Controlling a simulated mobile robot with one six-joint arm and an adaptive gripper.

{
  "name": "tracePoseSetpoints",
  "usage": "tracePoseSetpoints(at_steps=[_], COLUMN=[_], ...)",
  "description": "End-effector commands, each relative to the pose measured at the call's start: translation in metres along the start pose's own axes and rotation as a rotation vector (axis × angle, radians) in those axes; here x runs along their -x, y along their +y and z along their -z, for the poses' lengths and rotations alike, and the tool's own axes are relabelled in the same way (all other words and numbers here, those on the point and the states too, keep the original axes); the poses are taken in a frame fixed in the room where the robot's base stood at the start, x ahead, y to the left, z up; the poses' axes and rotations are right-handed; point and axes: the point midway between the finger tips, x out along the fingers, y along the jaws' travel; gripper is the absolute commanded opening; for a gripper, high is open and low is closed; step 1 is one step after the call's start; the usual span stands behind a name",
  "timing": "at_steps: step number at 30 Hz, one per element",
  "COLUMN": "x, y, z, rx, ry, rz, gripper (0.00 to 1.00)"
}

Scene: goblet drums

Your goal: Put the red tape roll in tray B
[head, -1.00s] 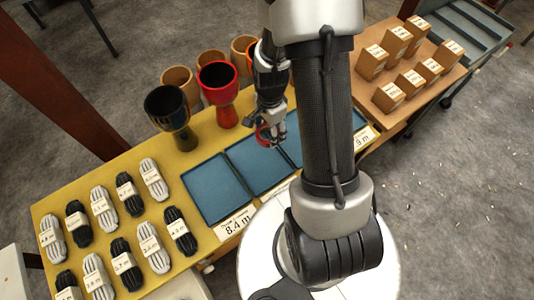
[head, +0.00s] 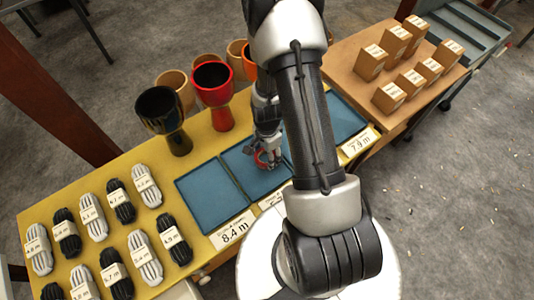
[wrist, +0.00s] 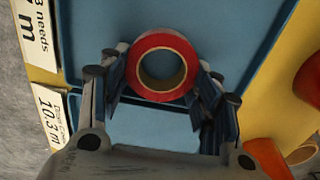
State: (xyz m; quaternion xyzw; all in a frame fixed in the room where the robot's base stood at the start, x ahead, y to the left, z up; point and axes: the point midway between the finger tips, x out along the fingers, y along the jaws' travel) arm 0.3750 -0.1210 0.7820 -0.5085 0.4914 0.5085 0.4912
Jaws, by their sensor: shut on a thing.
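The red tape roll (wrist: 162,41) is a red ring with a tan core, seen face-on in the wrist view between my fingers. My gripper (wrist: 162,82) is shut on it, with a finger on either side. In the head view the roll (head: 261,159) hangs below my gripper (head: 267,151), over the second blue tray from the left. In the wrist view the blue tray (wrist: 95,30) behind the roll has a label (wrist: 35,25) reading "B needs", its number partly cut off. I cannot tell whether the roll touches the tray floor.
The left tray (head: 208,196) is empty, with an 8.4 m label (head: 233,230). The right tray (head: 345,117) is partly behind my arm. A red drum (head: 213,95) and a dark drum (head: 164,115) stand behind the trays. Rope bundles (head: 93,217) lie at left.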

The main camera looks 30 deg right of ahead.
Motion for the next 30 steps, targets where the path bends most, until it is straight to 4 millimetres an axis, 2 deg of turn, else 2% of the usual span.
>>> tracePoseSetpoints(at_steps=[6,7,15,26,30], x=[-0.003,-0.004,-0.002,-0.001,0.012], y=[0.0,0.0,0.0,0.0,-0.001], z=[0.0,0.0,0.0,0.0,0.0], rx=[0.0,0.0,0.0,0.0,0.0], ry=[0.0,0.0,0.0,0.0,0.001], rz=[0.0,0.0,0.0,0.0,0.003], gripper=[0.33,0.58,0.76,0.77,0.77])
